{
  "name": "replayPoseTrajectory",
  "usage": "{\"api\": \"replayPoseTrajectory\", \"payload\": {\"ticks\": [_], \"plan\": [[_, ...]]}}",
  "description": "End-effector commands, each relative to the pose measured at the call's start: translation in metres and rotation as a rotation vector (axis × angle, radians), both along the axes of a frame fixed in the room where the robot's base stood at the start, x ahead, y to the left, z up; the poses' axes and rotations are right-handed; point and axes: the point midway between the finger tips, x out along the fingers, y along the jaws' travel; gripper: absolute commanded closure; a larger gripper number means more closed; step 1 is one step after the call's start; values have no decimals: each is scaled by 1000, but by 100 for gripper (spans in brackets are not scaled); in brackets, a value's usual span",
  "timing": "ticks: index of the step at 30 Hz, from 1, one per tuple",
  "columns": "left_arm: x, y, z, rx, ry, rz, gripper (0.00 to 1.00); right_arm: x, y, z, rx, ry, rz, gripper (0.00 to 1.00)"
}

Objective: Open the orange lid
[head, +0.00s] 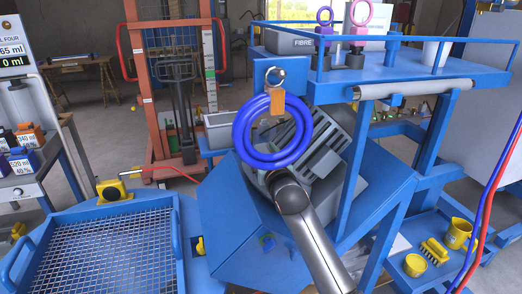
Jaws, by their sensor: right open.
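A small orange piece (278,102) hangs below a metal ring, at the top of a coiled blue hose (240,130) in the middle of the head view. I cannot tell whether it is the orange lid, and no other clear orange lid shows. My right arm rises from the bottom of the view toward the coil. My right gripper (268,176) is open, just below and behind the coil, and its fingers are mostly hidden. I cannot tell whether it touches anything. My left gripper is out of view.
A grey motor (318,150) sits behind the coil on a blue machine (235,225). A blue frame with a shelf (420,68) stands right. A blue mesh tray (100,255) is at lower left. Yellow cups and a brush (434,250) lie at lower right.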

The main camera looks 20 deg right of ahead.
Motion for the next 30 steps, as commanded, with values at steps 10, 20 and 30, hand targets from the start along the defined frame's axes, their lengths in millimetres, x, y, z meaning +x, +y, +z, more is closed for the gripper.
{"api": "replayPoseTrajectory", "payload": {"ticks": [10, 20, 30], "plan": [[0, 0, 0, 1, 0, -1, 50, 3, 0, 0, 0, -1, 0, 21], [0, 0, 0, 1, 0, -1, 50, 3, -1, 0, -1, 0, -1, 57], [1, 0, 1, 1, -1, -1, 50, 3, -2, 0, -2, 2, -3, 89]]}}
